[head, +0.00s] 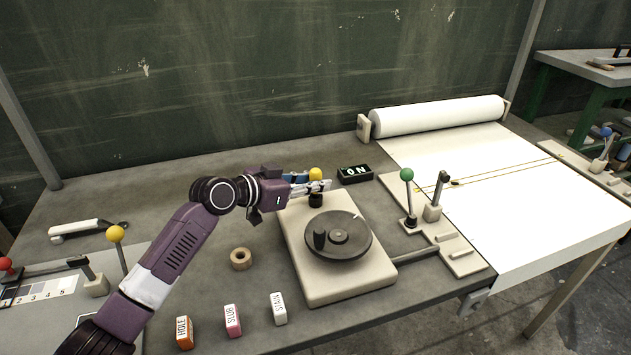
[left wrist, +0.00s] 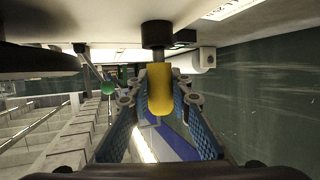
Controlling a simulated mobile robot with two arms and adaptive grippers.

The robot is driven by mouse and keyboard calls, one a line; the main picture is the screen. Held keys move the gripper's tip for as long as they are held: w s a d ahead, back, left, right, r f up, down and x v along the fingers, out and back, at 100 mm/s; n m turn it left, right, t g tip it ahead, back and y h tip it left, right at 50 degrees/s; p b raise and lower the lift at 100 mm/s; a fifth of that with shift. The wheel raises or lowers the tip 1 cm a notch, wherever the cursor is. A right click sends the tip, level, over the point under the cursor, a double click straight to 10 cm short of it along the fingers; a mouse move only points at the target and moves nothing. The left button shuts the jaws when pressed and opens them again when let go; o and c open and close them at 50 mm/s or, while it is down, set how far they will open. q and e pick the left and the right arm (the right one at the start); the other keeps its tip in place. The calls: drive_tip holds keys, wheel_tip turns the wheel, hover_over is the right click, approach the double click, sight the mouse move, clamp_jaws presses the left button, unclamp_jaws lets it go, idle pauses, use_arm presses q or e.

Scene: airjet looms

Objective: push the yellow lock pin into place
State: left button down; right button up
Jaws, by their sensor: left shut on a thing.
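The yellow lock pin (head: 316,174) has a rounded yellow knob above a dark collar (head: 315,200). It stands at the back corner of a cream base plate (head: 345,287) that carries a dark hand wheel (head: 352,250). My left gripper (head: 318,186) comes in from the left and is shut on the pin. In the left wrist view the yellow knob (left wrist: 160,92) is between the two blue-padded fingers, with its dark stem running into the cream plate. How deep the pin sits is hard to tell. My right gripper is not in view.
A black display reading "ON" (head: 355,174) is just right of the pin. A green-knobbed lever (head: 407,175) and a white cloth roll (head: 437,117) are further right. A tan ring (head: 241,259) and labelled blocks HOLE (head: 184,332), SLUB (head: 232,321) and STAIN (head: 279,308) lie nearer.

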use_arm(q)
drive_tip(key=shift+f+b, duration=0.7)
drive_tip(key=shift+f, duration=0.2)
drive_tip(key=c, duration=1.7)
unclamp_jaws()
